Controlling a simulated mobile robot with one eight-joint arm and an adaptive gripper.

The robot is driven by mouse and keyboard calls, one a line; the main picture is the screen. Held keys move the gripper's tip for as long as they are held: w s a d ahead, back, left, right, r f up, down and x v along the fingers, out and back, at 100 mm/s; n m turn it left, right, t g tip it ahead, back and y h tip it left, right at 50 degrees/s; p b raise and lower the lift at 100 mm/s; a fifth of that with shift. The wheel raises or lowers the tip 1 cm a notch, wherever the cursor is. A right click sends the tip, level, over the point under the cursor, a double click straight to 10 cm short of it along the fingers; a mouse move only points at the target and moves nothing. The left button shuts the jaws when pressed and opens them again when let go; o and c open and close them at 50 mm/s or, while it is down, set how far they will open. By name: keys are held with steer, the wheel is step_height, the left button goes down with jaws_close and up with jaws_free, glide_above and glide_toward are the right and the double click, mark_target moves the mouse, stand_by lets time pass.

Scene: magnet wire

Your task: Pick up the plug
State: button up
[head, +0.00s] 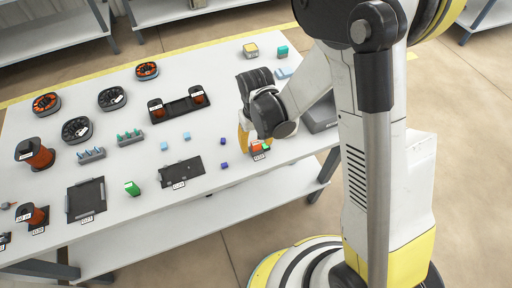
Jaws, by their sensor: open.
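My gripper (252,142) points down over the right part of the white table, at the end of my white arm. Its yellow fingers are partly hidden behind its black body, and it is open. A small red-orange block with some green (259,149) and a white label sits just under and beside the fingers. I cannot tell whether the fingers touch it or stand around it. I cannot tell for sure which small part is the plug.
The white table (225,205) also holds a dark labelled plate (181,173), a black tray (86,199), small blue cubes (224,165), copper spools (35,153) and a black fixture (179,105). A grey box (322,118) stands right of my gripper. The table's right-front edge is close.

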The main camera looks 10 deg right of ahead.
mark_target(256, 143)
steer(key=shift+r, duration=0.1)
jaws_close()
steer(key=shift+r+p, duration=0.4)
steer(key=shift+r, duration=0.25)
step_height(256, 143, up, 3)
steer(key=shift+f+p, duration=0.1)
steer(key=shift+p, duration=0.7)
steer(key=s+d+r+p, duration=0.3)
steer(key=s+d+r, duration=0.3)
steer(key=d, duration=0.4)
steer(key=shift+r+p, duration=0.4)
steer(key=shift+r, duration=0.05)
